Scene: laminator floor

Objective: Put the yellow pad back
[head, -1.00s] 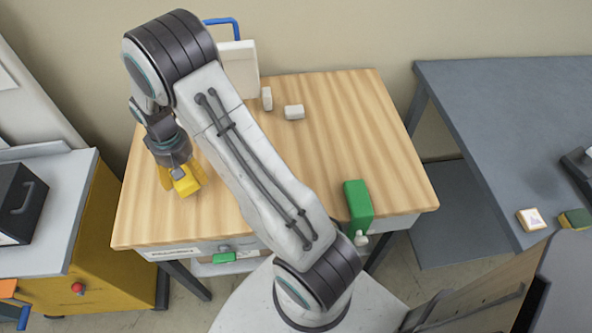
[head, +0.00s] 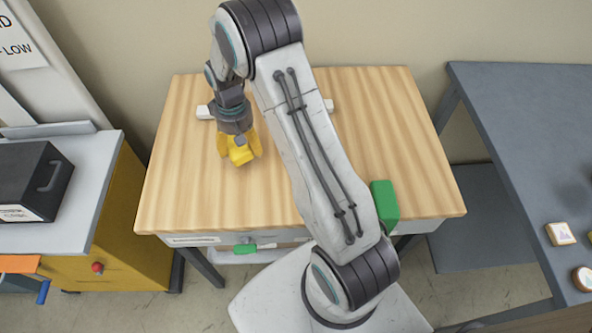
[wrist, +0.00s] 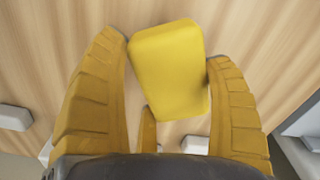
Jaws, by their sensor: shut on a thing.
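The yellow pad (head: 241,155) is held in my gripper (head: 239,148) over the left-middle part of the wooden table (head: 180,190). In the wrist view, the pad (wrist: 168,65) is a rounded yellow block, slightly tilted, between the two yellow fingers of my gripper (wrist: 168,80). The right finger touches its side, and the left fingertip is close to its upper left corner. I cannot tell how high the pad is above the table.
White blocks (head: 205,112) and (head: 328,105) lie towards the table's back. A green block (head: 384,200) stands at its front right. A green piece (head: 245,249) shows at the front. A black box (head: 35,180) is left; a grey table (head: 520,130) with small blocks (head: 561,233) is right.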

